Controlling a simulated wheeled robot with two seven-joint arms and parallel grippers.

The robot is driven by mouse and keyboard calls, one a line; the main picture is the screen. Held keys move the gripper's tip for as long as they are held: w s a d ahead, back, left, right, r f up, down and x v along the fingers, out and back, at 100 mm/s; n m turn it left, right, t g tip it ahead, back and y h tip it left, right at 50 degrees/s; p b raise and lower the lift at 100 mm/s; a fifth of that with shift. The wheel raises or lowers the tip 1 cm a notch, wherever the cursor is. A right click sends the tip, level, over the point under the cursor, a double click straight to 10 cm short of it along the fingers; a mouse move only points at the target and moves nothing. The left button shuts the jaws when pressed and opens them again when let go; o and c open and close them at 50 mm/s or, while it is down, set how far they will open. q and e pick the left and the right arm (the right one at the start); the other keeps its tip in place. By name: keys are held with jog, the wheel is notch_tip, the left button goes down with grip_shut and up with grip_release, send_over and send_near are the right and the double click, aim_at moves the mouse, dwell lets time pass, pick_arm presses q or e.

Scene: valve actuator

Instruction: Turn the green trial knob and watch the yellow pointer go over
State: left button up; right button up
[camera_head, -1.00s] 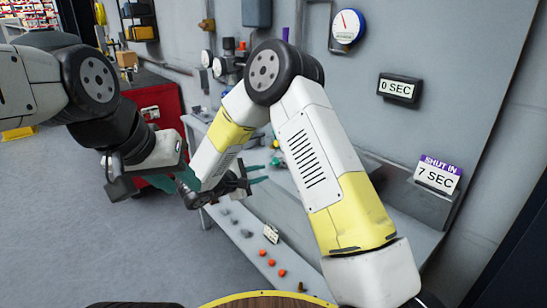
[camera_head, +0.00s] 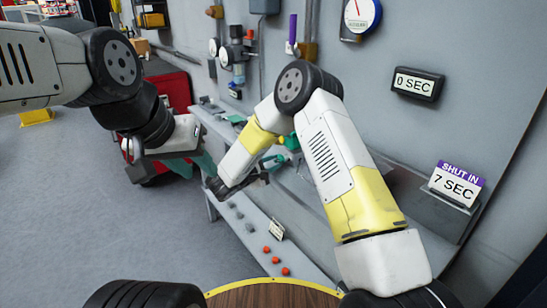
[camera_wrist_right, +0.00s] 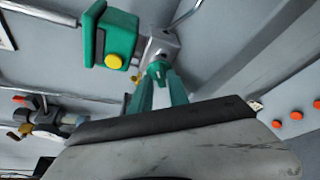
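A green box (camera_wrist_right: 107,38) with a round yellow part (camera_wrist_right: 115,61) on it stands ahead of my right gripper in the right wrist view. A grey block (camera_wrist_right: 158,45) sits beside it. In the head view a green part (camera_head: 291,142) shows beside my right forearm, mostly hidden. My right gripper (camera_wrist_right: 158,75) has teal fingers with a narrow gap between them. A rounded green shape shows at their tips; I cannot tell whether it is the trial knob or whether they grip it. My left gripper (camera_head: 205,162) is away to the left, its opening unclear. I cannot make out a yellow pointer for certain.
A "0 SEC" display (camera_head: 414,84) hangs on the wall panel. A "SHUT IN 7 SEC" sign (camera_head: 456,184) stands at right. A gauge (camera_head: 361,15) is above. Orange buttons (camera_head: 276,260) line the bench front. A red cabinet (camera_head: 171,90) stands behind my left arm.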

grip_shut()
